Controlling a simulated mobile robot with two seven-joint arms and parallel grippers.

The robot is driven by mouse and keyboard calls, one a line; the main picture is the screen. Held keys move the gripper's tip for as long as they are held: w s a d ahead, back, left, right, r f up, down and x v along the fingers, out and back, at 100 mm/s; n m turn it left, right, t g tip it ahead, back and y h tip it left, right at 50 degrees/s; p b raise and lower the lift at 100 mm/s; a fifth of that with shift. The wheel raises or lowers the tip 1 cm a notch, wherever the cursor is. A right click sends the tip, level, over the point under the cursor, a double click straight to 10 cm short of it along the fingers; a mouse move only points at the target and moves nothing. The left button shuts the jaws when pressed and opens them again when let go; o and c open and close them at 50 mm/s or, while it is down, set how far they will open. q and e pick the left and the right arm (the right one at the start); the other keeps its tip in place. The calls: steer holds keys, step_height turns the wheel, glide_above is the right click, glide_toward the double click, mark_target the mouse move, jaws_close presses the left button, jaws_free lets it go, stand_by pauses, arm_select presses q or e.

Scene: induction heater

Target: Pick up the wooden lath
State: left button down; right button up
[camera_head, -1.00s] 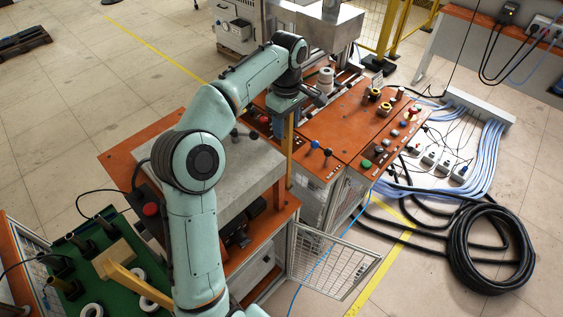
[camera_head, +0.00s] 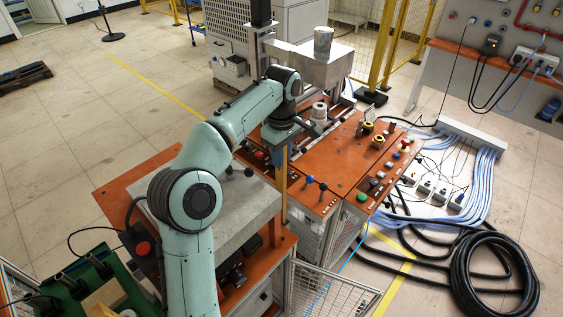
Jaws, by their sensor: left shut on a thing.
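The wooden lath (camera_head: 283,178) is a narrow, light yellow-brown strip. It hangs upright below my left gripper (camera_head: 284,142), in front of the orange control bench. My left gripper is shut on its upper end, and the dark gripper body hides the top of the lath. I cannot tell whether the lower end touches anything; it ends beside the grey-topped bench. My right gripper is not in view.
An orange control bench (camera_head: 322,152) with knobs and buttons stands behind the lath. A grey-topped bench (camera_head: 243,212) is at left, with a red button (camera_head: 143,248). A mesh door (camera_head: 335,293) stands open in front. Coiled black hose (camera_head: 490,272) lies on the floor at right.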

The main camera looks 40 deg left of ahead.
arm_select(q)
steer(key=shift+w+r, duration=0.1)
steer(key=shift+r, duration=4.05)
